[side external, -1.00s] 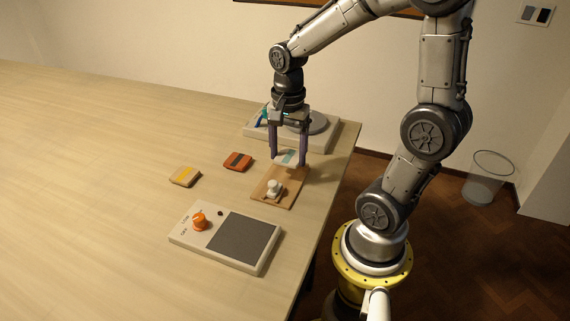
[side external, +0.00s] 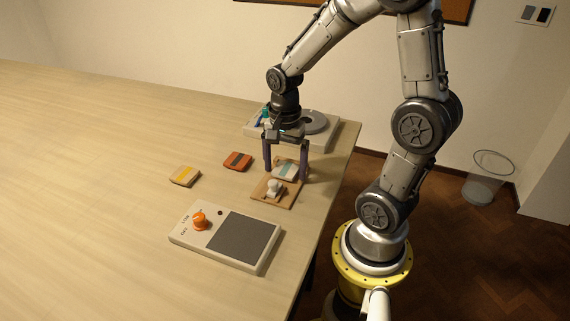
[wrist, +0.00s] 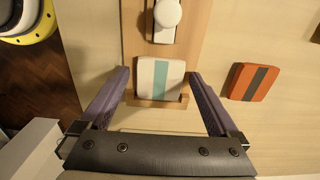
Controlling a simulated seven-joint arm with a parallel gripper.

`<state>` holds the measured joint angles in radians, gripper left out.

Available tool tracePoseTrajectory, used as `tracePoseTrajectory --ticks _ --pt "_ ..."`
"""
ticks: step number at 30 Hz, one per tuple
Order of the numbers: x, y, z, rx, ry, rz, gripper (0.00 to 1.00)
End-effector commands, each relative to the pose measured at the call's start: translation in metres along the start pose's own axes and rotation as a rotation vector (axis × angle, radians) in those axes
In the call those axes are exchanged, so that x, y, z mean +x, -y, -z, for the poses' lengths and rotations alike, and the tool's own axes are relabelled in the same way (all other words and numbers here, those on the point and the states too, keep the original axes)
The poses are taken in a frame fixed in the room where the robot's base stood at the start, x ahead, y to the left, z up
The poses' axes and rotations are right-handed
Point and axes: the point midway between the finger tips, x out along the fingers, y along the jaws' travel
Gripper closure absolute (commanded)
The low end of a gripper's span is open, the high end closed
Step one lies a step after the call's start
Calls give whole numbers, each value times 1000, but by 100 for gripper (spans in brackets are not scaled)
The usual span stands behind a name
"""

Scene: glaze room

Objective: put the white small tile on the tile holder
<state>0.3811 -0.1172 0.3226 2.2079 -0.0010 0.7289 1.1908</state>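The white small tile (side external: 285,170), with a teal stripe, lies on the far end of the wooden tile holder (side external: 264,200). In the wrist view the tile (wrist: 146,75) lies flat on the board, close to the raised ledge of the holder (wrist: 158,102). My gripper (side external: 286,176) is open, with one purple finger on each side of the tile. In the wrist view there is a gap between each fingertip of my gripper (wrist: 158,75) and the tile.
A white knobbed piece (side external: 275,187) sits on the holder's near part. An orange tile (side external: 237,161) and a yellow tile (side external: 185,176) lie to the left. A panel with an orange knob (side external: 256,265) is in front; a grey-disc device (side external: 315,122) stands behind.

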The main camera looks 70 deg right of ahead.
Motion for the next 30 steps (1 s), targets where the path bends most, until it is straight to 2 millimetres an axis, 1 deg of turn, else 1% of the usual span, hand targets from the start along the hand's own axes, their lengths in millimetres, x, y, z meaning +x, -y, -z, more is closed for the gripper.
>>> tracePoseTrajectory --ticks 7,11,14,24,27,30 --pt "0 0 0 0 0 0 0" --pt "-8 1 0 0 -1 3 0" --pt "-22 1 0 0 -2 5 0" --pt "-91 1 0 0 -2 6 0" --pt "-106 0 0 0 -1 3 0" --pt "-116 0 0 0 -1 2 0"
